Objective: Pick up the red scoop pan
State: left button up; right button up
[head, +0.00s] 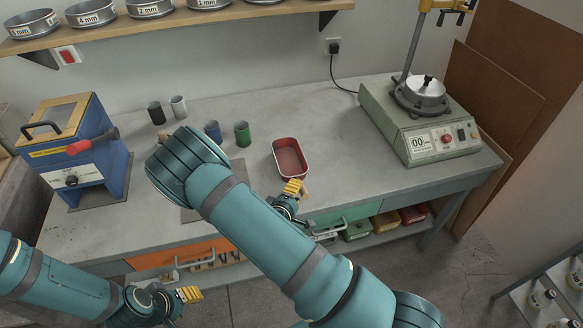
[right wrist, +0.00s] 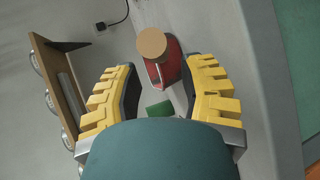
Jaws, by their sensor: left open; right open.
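The red scoop pan (head: 291,158) lies on the grey bench, right of the bench's middle in the head view. In the right wrist view the pan (right wrist: 173,70) shows beyond the fingertips, with its round wooden handle end (right wrist: 152,43) facing the camera. My right gripper (head: 292,189) is at the pan's near side, partly hidden by my own arm. In the wrist view its yellow fingers (right wrist: 160,78) are apart, with nothing gripped between them. My left gripper (head: 190,295) is open and empty at lower left, in front of the bench and away from the pan.
A green cup (head: 242,133) and a blue cup (head: 213,131) stand left of the pan. Black (head: 156,112) and grey (head: 179,106) cups stand farther back. A blue machine (head: 85,160) is at left, a shaker (head: 425,125) at right. The bench behind the pan is clear.

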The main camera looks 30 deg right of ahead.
jog(key=x, duration=0.5)
jog(key=shift+s+d, duration=0.1)
jog(key=shift+s, duration=0.1)
grip_shut()
jog(key=shift+r, duration=0.1)
